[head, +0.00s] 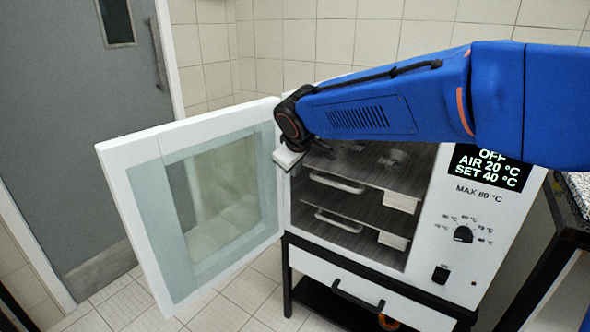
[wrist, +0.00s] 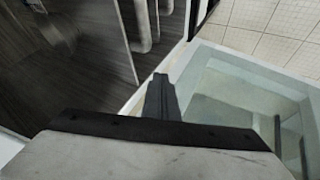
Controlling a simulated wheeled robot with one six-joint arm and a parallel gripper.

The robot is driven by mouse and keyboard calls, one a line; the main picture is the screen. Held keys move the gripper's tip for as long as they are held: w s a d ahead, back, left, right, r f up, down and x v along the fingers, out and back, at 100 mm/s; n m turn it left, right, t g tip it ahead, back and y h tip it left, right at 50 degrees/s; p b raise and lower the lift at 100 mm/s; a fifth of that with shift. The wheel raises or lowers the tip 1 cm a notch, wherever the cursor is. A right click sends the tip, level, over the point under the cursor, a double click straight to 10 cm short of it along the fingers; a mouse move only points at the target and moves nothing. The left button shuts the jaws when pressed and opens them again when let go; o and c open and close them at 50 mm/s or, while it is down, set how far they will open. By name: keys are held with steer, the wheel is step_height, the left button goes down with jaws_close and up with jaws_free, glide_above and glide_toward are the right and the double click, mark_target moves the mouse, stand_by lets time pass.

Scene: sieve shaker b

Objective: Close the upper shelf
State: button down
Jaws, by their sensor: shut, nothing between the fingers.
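The white oven cabinet stands open at the front. Its upper shelf (head: 372,170) is a dark board with a pale bar handle (head: 337,183) at the front; how far it sticks out is hard to tell. A lower shelf (head: 350,205) with a similar handle (head: 338,222) is below it. My gripper (head: 288,159) is at the left of the opening, near the door hinge side, apart from the upper handle. In the wrist view its fingers (wrist: 160,95) are together and empty, between the dark interior and the door glass. My blue arm hides the cabinet's top.
The cabinet door (head: 118,185), with a glass window, hangs open to the left. Metal vessels (head: 395,158) stand inside. A control panel (head: 465,225) is at the right. A drawer (head: 400,308) is underneath. A grey room door (head: 75,120) is at the far left.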

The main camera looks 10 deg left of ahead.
mark_target(306, 163)
steer(key=v, duration=0.9)
steer(key=w+f, duration=0.7)
steer(key=w, duration=0.2)
steer(key=shift+w+a+f, duration=0.15)
steer(key=shift+a+f, duration=0.05)
steer(key=shift+f, duration=0.15)
steer(key=shift+w, duration=0.15)
steer(key=shift+w+d, duration=0.25)
steer(key=shift+w, duration=0.3)
steer(key=shift+w+d, duration=0.25)
steer(key=shift+w, duration=0.3)
steer(key=shift+s+a, duration=0.1)
steer(key=shift+s, duration=0.05)
